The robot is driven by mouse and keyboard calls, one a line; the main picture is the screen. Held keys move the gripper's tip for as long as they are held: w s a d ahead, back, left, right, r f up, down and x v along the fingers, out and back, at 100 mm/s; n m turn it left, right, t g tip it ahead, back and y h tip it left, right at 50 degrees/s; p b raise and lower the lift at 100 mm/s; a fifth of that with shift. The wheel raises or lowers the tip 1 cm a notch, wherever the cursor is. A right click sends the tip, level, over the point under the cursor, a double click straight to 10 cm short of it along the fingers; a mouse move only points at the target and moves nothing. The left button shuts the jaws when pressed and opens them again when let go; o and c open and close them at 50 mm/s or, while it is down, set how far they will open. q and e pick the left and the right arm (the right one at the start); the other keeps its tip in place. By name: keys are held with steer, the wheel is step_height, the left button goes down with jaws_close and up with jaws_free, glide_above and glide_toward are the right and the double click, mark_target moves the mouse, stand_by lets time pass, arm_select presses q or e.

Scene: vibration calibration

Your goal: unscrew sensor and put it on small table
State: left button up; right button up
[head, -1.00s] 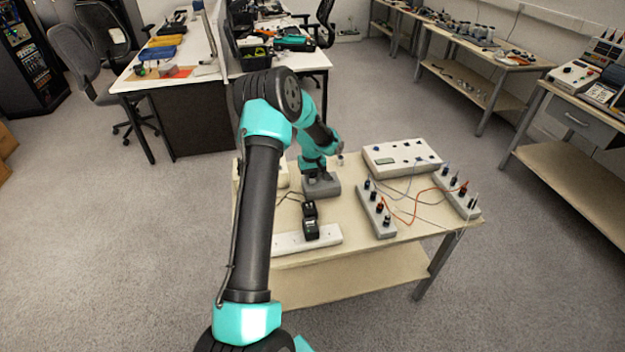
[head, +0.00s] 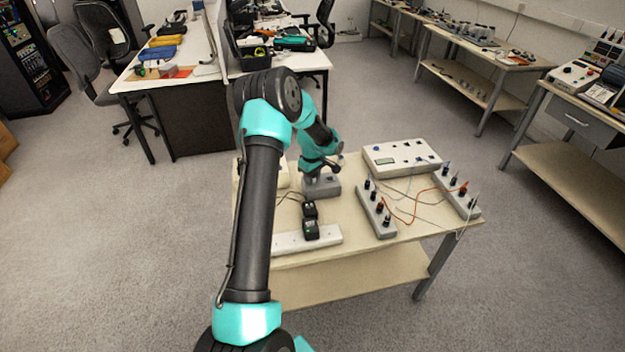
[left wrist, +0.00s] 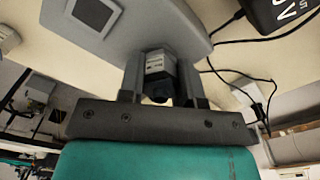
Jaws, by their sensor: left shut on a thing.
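My left gripper (left wrist: 158,92) is shut on the sensor (left wrist: 157,66), a small grey block between the two fingers in the left wrist view. The sensor sits at the edge of a grey base unit (left wrist: 175,22); I cannot tell whether it is still threaded in. In the head view the grey base unit (head: 322,187) stands on the small table (head: 345,222), and my left gripper (head: 318,173) is just above it, with the sensor hidden there. My right gripper is not in view.
A white box with knobs (head: 400,157) stands at the table's back right. Two grey terminal blocks (head: 376,210) with red and grey wires lie at the right. A white power strip (head: 307,240) with black adapters is at the front left. Bare tabletop shows between them.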

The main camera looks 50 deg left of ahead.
arm_select(q)
steer(key=shift+s+f+n, duration=0.1)
steer(key=shift+n, duration=0.6)
steer(key=o, duration=1.1)
steer(key=shift+c, duration=0.3)
steer(key=m, duration=0.4)
steer(key=shift+m, duration=2)
